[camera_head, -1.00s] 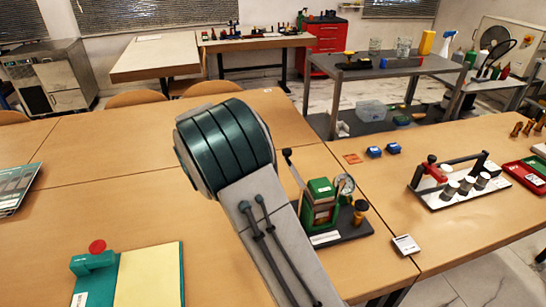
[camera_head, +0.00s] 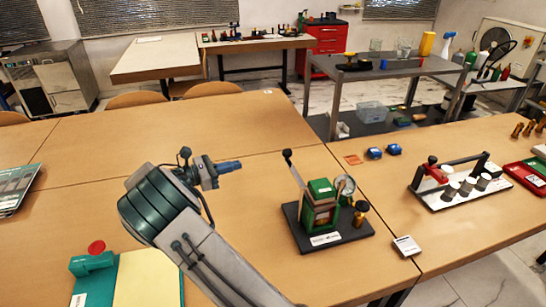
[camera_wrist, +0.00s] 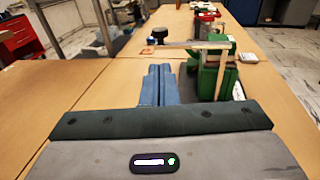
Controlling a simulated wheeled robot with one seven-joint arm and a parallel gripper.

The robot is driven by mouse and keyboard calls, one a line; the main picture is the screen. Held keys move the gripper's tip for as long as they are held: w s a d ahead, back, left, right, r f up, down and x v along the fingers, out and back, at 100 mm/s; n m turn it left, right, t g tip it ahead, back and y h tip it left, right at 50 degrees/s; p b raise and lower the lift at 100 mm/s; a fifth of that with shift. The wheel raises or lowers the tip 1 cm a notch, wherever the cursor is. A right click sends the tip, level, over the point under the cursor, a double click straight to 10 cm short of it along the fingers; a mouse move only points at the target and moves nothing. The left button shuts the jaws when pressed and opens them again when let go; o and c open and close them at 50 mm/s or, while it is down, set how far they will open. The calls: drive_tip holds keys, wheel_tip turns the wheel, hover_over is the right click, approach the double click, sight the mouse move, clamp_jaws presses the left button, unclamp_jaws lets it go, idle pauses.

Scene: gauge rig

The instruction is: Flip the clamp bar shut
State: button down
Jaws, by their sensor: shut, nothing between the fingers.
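The green gauge rig (camera_head: 320,205) stands on a black base plate on the table, right of centre in the head view. A slim grey bar with a black ball end (camera_head: 295,171), seemingly the clamp bar, stands up from it, tilted up and left. In the wrist view the green rig (camera_wrist: 212,72) is beyond the fingers, slightly right, with a pale bar (camera_wrist: 195,44) across its top. My gripper (camera_head: 238,165) is shut and empty, left of the rig and apart from it. Its blue fingers also show in the wrist view (camera_wrist: 160,75).
A round dial (camera_head: 345,185) and a brass knob (camera_head: 361,208) are at the rig's right side. A small white card (camera_head: 406,245) lies to the right. The table behind my gripper is clear.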

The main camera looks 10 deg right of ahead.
sight(283, 154)
drive_tip(key=p+x, duration=0.3)
drive_tip(key=x, duration=1.1)
drive_tip(key=shift+s+d, duration=0.1)
